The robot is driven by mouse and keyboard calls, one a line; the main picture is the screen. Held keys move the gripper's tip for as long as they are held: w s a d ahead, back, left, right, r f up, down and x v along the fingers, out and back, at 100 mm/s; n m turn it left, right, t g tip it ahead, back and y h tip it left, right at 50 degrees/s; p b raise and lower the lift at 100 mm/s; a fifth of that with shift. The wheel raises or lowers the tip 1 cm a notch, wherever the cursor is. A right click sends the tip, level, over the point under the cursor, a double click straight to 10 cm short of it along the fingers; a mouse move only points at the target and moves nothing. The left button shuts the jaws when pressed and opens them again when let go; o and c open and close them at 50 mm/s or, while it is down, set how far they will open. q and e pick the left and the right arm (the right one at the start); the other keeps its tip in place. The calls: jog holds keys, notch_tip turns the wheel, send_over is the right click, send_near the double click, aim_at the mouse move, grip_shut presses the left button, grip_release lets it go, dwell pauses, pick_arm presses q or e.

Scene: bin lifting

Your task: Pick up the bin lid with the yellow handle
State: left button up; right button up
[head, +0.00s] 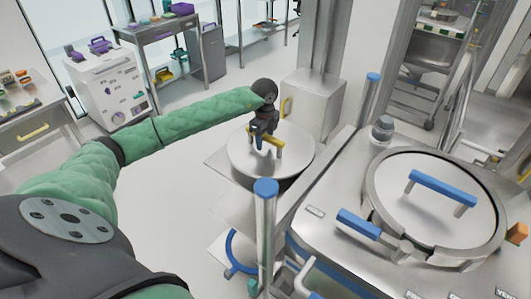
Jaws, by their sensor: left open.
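The round steel bin lid (244,163) lies flat on top of a bin in the middle of the head view. Its yellow handle (277,138) stands up from the lid's centre. My left arm reaches in from the left. Its dark left gripper (262,146) points down right at the handle and is open. The gripper hides part of the handle, and I cannot tell whether its fingers touch it. The bin below the lid is mostly hidden. My right gripper is not in view.
A steel vessel with a round lid (466,213) and blue handle (443,187) stands at the right. A blue-capped post (266,189) rises close in front of the bin. A steel column base (313,104) stands behind it. Floor to the left is clear.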

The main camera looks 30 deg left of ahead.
pick_arm(q)
jog(key=shift+f+b, duration=0.25)
jog(key=shift+b, duration=0.05)
dwell(0.4)
grip_shut()
dwell(0.3)
dwell(1.1)
jog(key=shift+w+r, duration=0.1)
